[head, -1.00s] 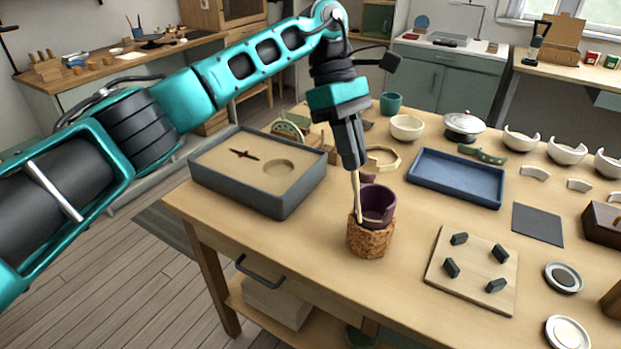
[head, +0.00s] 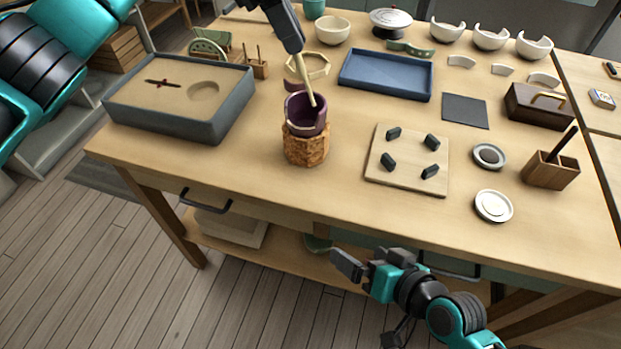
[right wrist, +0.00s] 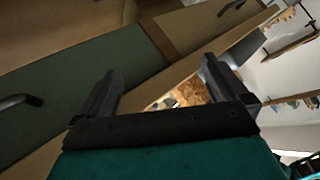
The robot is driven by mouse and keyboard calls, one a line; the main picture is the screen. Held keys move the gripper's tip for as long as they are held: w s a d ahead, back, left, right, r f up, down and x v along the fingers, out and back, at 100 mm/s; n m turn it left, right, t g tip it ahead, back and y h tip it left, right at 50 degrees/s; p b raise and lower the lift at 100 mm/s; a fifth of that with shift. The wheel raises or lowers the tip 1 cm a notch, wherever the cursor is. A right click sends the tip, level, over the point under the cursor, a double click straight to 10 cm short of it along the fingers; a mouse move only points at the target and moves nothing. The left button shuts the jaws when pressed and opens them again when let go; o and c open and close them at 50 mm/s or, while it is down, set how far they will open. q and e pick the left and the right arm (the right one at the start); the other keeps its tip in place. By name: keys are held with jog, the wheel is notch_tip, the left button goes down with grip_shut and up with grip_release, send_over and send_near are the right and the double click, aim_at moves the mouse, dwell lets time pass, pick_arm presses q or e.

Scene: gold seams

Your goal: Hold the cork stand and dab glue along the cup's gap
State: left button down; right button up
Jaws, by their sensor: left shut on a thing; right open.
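The purple cup (head: 296,118) sits upright in the cork stand (head: 305,150) on the table, with a gap in its rim. A small purple piece (head: 291,86) lies behind it. My left gripper (head: 297,50) is shut on a pale wooden stick (head: 307,85). The stick's tip shows at the cup's mouth; whether it touches the cup I cannot tell. My right gripper (head: 364,293) is open and empty, low in front of the table. In the right wrist view its two fingers (right wrist: 160,88) stand apart, with a speckled brown patch, seemingly the cork stand (right wrist: 187,92), between them.
A sand tray (head: 225,122) stands on the left. A blue tray (head: 385,90) is behind right, and a board with dark pegs (head: 405,165) is right of the stand. Bare tabletop surrounds the stand.

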jog(key=a+r+n+g+y, duration=0.2)
jog(key=a+r+n+y, duration=0.15)
jog(key=a, duration=0.35)
jog(key=n+t+h, duration=0.6)
jog(key=n+h, duration=0.3)
jog(key=n, duration=2.4)
send_near(307, 155)
jog(key=shift+s+r, duration=0.1)
jog(key=shift+s, duration=0.65)
jog(key=shift+w, duration=0.25)
jog(key=x, duration=1.1)
jog(key=shift+w+d, duration=0.1)
jog(key=shift+w, duration=0.15)
jog(key=c, duration=0.8)
